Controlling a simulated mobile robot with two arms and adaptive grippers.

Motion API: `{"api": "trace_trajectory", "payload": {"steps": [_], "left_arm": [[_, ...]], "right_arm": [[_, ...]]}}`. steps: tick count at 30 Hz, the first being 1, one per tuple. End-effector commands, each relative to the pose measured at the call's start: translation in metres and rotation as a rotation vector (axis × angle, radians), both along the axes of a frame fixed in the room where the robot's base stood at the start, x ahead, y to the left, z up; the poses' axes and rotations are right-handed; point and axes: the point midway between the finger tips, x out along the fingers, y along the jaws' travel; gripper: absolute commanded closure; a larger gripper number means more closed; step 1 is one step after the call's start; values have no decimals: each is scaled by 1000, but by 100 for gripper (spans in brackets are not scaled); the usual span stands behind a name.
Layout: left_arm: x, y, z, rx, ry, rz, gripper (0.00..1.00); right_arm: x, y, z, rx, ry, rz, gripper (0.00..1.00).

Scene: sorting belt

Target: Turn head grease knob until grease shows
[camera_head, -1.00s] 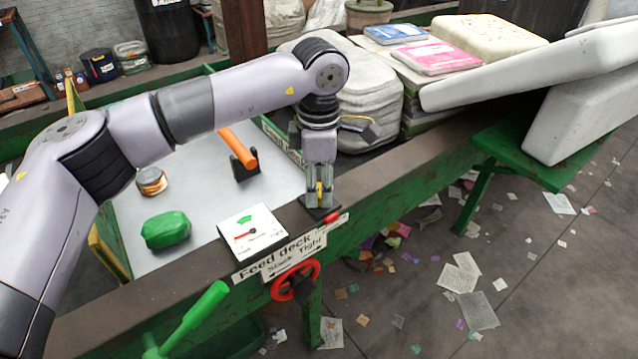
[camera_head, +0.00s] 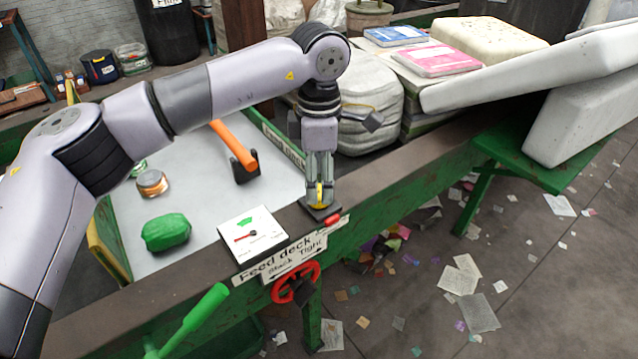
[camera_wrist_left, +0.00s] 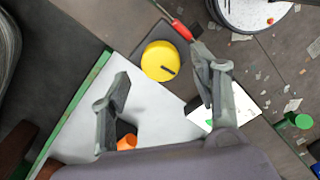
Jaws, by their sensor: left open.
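A round yellow knob (camera_head: 319,195) with a dark mark on its face sits on a dark plate on the brown top edge of the green frame. It also shows in the left wrist view (camera_wrist_left: 160,61). My left gripper (camera_head: 320,184) points down over the knob, fingers apart on either side of it. In the left wrist view my left gripper (camera_wrist_left: 163,68) is open, with clear gaps beside the knob; I cannot tell how far above it the tips are. A red-tipped part (camera_head: 332,219) lies beside the plate. I see no grease clearly. My right gripper is out of view.
A white gauge card (camera_head: 252,234) and a "Feed deck" sign (camera_head: 280,257) sit left of the knob. A red handwheel (camera_head: 296,284) and green lever (camera_head: 196,315) are below. The tray (camera_head: 205,185) holds a green bundle (camera_head: 165,231) and an orange-handled part (camera_head: 234,146).

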Motion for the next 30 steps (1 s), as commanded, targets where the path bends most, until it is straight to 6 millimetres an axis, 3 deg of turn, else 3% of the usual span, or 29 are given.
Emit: {"api": "trace_trajectory", "payload": {"steps": [6,12,18,26,30], "left_arm": [[1,0,50,0,-4,1,43],[1,0,82,0,-2,1,43],[0,0,95,1,1,0,43],[0,0,96,1,1,-1,43],[0,0,107,1,0,0,43]], "right_arm": [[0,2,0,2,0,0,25],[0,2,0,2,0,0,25],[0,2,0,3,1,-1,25],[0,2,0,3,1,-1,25],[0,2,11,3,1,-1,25]]}}
